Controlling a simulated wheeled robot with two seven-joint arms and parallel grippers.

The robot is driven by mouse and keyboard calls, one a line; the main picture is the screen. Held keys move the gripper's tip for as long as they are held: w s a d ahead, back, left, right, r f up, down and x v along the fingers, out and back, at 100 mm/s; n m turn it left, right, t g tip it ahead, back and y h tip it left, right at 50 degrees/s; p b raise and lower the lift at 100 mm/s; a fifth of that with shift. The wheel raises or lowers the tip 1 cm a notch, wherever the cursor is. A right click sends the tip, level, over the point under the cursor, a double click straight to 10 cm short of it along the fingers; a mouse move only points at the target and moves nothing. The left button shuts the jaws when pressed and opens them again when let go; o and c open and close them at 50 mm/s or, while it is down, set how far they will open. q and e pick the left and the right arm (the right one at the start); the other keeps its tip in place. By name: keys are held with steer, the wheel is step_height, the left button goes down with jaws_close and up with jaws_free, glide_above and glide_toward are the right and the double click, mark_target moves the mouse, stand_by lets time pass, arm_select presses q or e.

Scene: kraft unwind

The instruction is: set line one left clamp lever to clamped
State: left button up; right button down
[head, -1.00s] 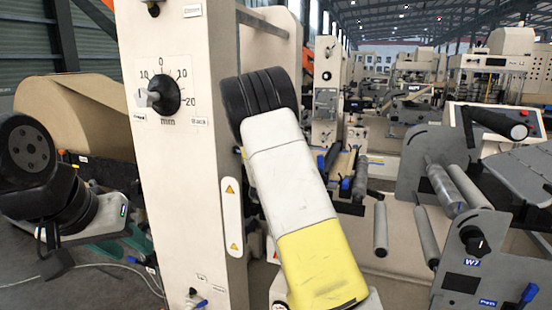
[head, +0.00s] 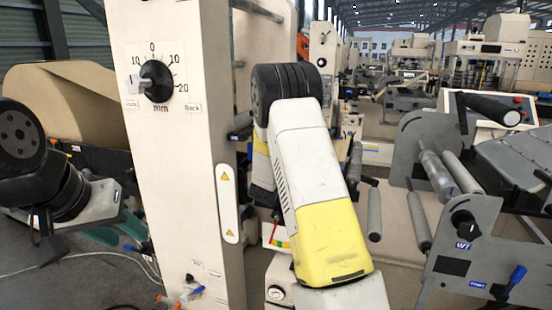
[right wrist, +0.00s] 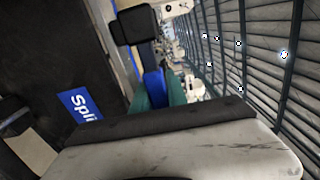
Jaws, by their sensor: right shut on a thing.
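A blue lever (right wrist: 154,88) with teal parts (right wrist: 177,91) beside it shows in the right wrist view. My right gripper (right wrist: 148,72) is shut on this lever, between the near dark pad and the far dark block. The lever's lower end is hidden behind the near finger, so I cannot read its setting. In the head view my right gripper is hidden, and only my white and yellow arm link shows. My left gripper (head: 40,228) is at the far left, dark and small, apart from the machine column. I cannot tell whether its jaws are open.
A cream column (head: 180,215) with a dial (head: 155,81) stands left of my right arm. A brown roll (head: 70,100) is behind my left arm. A grey roller stand (head: 465,240) is at right. A blue label (right wrist: 79,103) reading "Spli" lies left of the lever.

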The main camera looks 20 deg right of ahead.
steer(key=shift+f, duration=0.1)
steer(key=c, duration=1.3)
jaws_free()
steer(key=v, duration=0.7)
steer(key=shift+s+a, duration=0.25)
steer(key=shift+s, duration=0.1)
